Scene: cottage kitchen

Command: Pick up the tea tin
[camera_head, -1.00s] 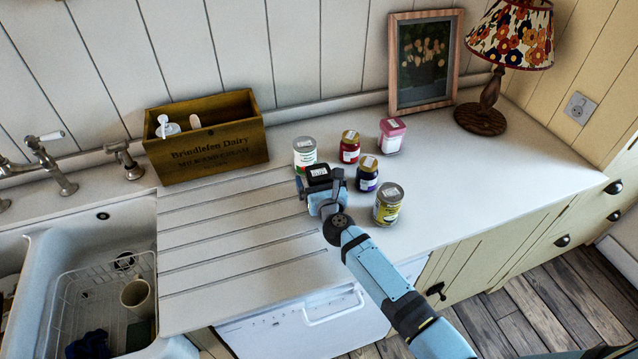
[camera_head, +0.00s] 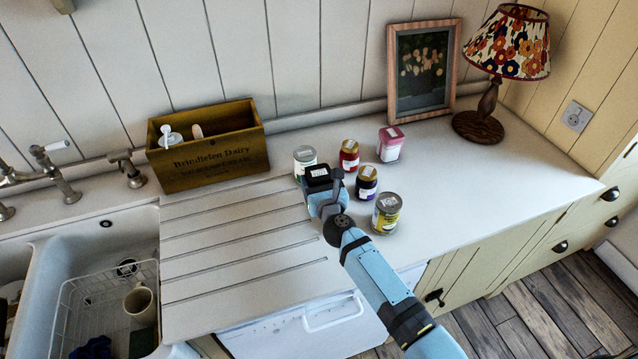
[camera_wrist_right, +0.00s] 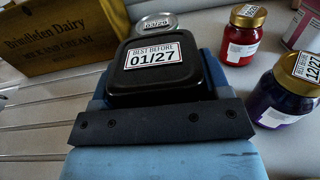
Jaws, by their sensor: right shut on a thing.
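The tea tin, which I take to be the square tin with a black lid (camera_head: 317,173), has a white best-before label reading 01/27. It also shows in the right wrist view, where its black lid (camera_wrist_right: 120,75) fills the middle. My right gripper (camera_head: 326,188) is shut on the tin, over the counter. The tin's lower body is hidden by the gripper, and I cannot tell whether its base touches the counter. My left gripper is out of view.
Close around the tin stand a silver-lidded can (camera_head: 304,158), a red jar (camera_head: 349,156), a dark blue jar (camera_head: 366,183) and a yellow-labelled can (camera_head: 386,213). A wooden crate (camera_head: 208,155) and sink (camera_head: 40,255) are left.

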